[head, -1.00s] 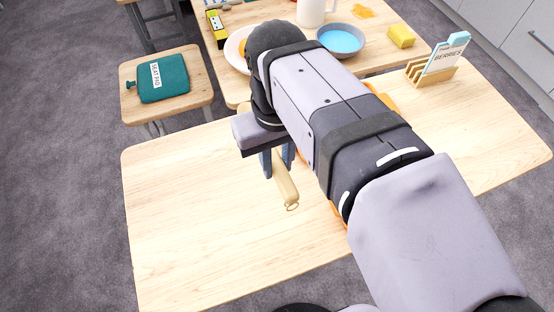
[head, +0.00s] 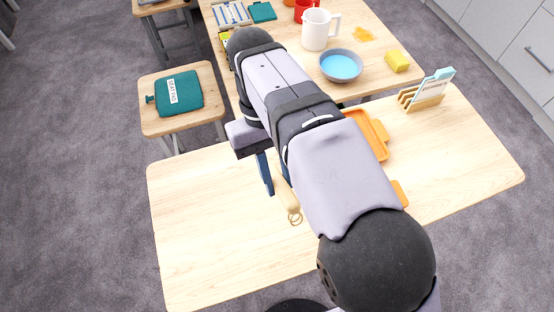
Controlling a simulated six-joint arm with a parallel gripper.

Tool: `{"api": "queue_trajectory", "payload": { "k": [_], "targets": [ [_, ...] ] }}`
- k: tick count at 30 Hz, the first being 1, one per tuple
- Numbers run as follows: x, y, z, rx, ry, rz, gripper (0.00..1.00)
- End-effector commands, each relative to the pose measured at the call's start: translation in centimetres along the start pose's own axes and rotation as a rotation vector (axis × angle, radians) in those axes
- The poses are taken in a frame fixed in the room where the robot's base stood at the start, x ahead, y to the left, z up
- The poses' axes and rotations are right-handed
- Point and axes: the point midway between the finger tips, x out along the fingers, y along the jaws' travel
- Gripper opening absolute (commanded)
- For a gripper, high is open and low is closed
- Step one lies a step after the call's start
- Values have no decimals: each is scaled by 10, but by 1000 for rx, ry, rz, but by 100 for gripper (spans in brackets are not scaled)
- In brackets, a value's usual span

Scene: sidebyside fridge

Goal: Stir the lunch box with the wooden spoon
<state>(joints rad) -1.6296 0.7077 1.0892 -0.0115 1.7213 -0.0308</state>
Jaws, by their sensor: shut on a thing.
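My gripper (head: 273,180) points down over the near table, left of my arm. It is shut on the wooden spoon (head: 288,199), whose pale handle ends in a ring toward the front of the table. The spoon's other end is hidden behind the gripper and arm. An orange tray-like box (head: 379,143), possibly the lunch box, shows in part to the right of my arm. The arm covers the rest of it, so I cannot tell what is inside.
A card rack (head: 424,104) stands right of the orange box. On the back table are a grey bowl of blue liquid (head: 341,67), a white mug (head: 318,31) and a yellow sponge (head: 397,61). The near table's left front is clear.

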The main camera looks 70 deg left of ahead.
Motion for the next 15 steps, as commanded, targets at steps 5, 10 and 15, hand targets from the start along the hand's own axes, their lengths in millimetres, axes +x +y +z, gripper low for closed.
{"api": "queue_trajectory", "payload": {
  "k": [5,10,15],
  "targets": [
    [-11,17,36,-53,-100,24,0],
    [-9,54,76,-170,-207,86,0],
    [-9,113,120,-416,-336,251,0]
  ]
}}
